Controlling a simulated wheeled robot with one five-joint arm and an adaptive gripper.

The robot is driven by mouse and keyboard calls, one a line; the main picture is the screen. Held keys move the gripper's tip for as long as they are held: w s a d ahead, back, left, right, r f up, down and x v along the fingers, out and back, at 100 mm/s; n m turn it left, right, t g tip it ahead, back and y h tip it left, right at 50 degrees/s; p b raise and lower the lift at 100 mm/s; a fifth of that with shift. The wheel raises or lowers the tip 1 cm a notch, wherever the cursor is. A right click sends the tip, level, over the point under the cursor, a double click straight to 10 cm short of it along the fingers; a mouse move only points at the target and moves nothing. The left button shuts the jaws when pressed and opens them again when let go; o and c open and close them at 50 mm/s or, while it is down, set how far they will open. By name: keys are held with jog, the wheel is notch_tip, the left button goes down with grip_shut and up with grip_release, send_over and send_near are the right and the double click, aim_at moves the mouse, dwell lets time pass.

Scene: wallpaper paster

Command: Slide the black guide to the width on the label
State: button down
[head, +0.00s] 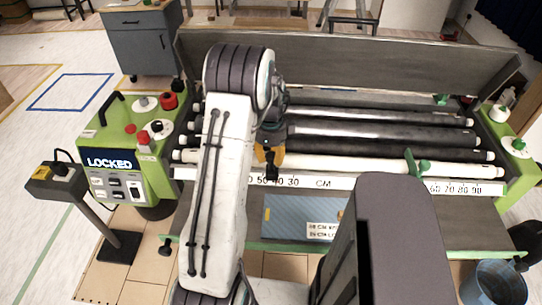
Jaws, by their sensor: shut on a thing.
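My gripper (270,163), with orange-yellow parts, reaches down to the white roller and the CM scale (340,183), near the printed 40. It is shut on a dark piece at its tips, which looks like the black guide; my gripper and arm hide most of it. A green guide (418,168) stands on the scale's right side, just left of the printed 60. A white label (325,230) lies on the blue patterned sheet (285,217) below the scale; its small print seems to start with 58 CM, but I cannot read it surely.
Dark and white rollers (360,133) lie behind the scale. A blue bin (497,284) stands at the lower right. My arm covers the middle left.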

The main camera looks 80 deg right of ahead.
jog(key=shift+w+f, duration=0.15)
jog(key=shift+w, duration=0.2)
jog(key=w+b, duration=0.2)
jog(key=w, duration=0.1)
jog(key=shift+w+a+b, duration=0.15)
jog(key=shift+w+b, duration=0.15)
jog(key=shift+w, duration=0.05)
jog(key=shift+w+a, duration=0.1)
jog(key=shift+w, duration=0.2)
jog(key=c, duration=0.8)
grip_release()
jog(key=shift+c, duration=0.2)
notch_tip(320, 180, up, 12)
jog(key=shift+a+r, duration=0.1)
jog(key=shift+a, duration=0.05)
